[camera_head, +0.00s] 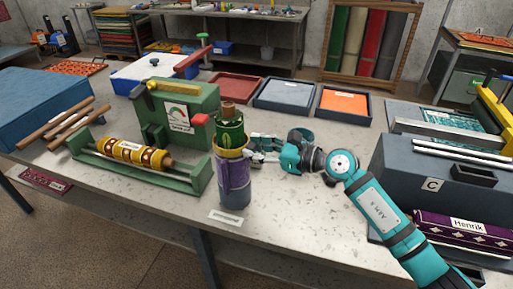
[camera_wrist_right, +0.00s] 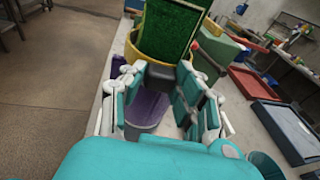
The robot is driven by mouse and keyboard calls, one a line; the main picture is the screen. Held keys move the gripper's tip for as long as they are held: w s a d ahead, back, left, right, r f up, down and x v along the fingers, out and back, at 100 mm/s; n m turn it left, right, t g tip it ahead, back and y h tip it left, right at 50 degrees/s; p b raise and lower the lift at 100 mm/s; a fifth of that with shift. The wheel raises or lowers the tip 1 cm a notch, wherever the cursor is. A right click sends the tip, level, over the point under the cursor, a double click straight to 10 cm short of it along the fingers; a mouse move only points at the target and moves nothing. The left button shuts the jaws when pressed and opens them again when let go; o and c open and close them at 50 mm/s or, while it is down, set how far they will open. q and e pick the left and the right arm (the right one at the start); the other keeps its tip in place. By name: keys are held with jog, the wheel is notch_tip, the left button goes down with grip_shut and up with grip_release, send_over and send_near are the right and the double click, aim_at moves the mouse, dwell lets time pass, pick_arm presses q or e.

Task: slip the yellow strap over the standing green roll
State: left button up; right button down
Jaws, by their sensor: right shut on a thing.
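The green roll (camera_head: 229,128) stands upright on the table, its brown core end showing on top. Its lower part is hidden by a purple and grey cylinder (camera_head: 235,185). The yellow strap (camera_head: 231,153) is a loop that appears to sit around the green roll, just above the purple part. In the right wrist view the green roll (camera_wrist_right: 168,32) rises inside the yellow strap (camera_wrist_right: 131,48). My left gripper is out of view.
A green press (camera_head: 178,112) and a rack with a yellow roller (camera_head: 130,151) stand close left of the roll. Blue-grey and orange trays (camera_head: 345,104) lie behind. The table front edge is near.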

jog(key=shift+f, duration=0.2)
jog(key=c, duration=0.9)
grip_release()
